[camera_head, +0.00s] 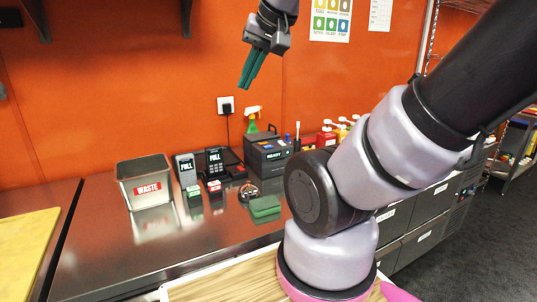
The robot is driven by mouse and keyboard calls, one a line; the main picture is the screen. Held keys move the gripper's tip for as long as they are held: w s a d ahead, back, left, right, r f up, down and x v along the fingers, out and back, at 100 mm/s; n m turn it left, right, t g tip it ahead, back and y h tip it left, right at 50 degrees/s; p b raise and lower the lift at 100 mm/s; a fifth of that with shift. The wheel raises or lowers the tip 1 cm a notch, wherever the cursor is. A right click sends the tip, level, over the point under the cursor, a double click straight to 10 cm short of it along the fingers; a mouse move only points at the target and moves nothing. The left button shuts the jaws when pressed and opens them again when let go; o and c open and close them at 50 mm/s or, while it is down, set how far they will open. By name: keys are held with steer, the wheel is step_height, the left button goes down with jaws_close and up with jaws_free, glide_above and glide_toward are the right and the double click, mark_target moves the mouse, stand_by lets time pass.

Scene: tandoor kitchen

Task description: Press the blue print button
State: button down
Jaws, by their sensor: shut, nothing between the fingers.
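A dark box-shaped machine (268,157) with a lit READY display stands on the metal counter, towards the back, right of the middle. My arm covers the counter to the right of the machine.
A metal WASTE bin (145,183) and two dark devices with FULL displays (187,170) (216,160) stand left of the machine. A green block (264,207) lies in front of it. A spray bottle (252,117) and several colored bottles (327,137) stand behind.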

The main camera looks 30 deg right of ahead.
steer(key=m+t+h, duration=0.1)
steer(key=m+h, duration=0.5)
steer(key=m, duration=0.4)
glide_above(268, 147)
step_height(268, 147, down, 19)
steer(key=shift+a+f, duration=0.15)
steer(key=shift+f, duration=0.05)
steer(key=shift+s+f, duration=0.1)
steer(key=shift+f, duration=4.35)
steer(key=shift+f, duration=0.4)
